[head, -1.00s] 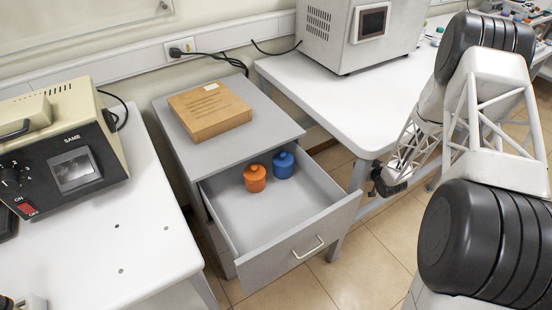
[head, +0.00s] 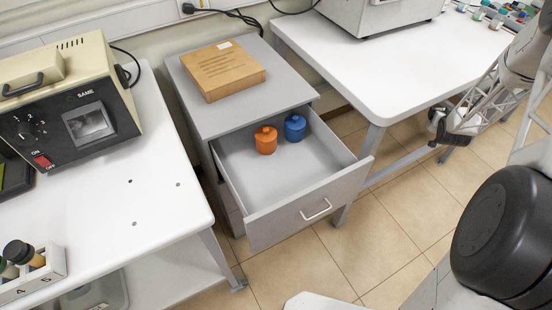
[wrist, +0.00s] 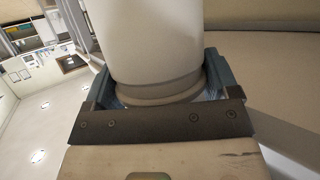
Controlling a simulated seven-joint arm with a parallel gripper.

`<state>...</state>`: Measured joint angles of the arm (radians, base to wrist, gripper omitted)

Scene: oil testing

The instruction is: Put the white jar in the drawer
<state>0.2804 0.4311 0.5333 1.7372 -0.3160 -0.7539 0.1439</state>
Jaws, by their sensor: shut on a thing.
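The white jar (wrist: 155,40) fills the upper middle of the wrist view, close to the camera. My gripper (wrist: 158,88) is shut on it, with blue-grey pads on both sides of its lower part. The jar's far end is cut off by the picture's top edge. I cannot make out the jar in the head view. The drawer (head: 285,215) is pulled open from the grey cabinet in the head view, with its front towards the camera. An orange jar (head: 265,142) and a blue jar (head: 295,128) stand near its back. The drawer's front part is bare.
A cardboard box (head: 222,72) lies on the cabinet top (head: 190,108). White tables stand left (head: 150,205) and right (head: 400,75) of the cabinet. The left one holds a beige testing device (head: 70,110) and a rack (head: 45,275). Tiled floor is clear before the drawer.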

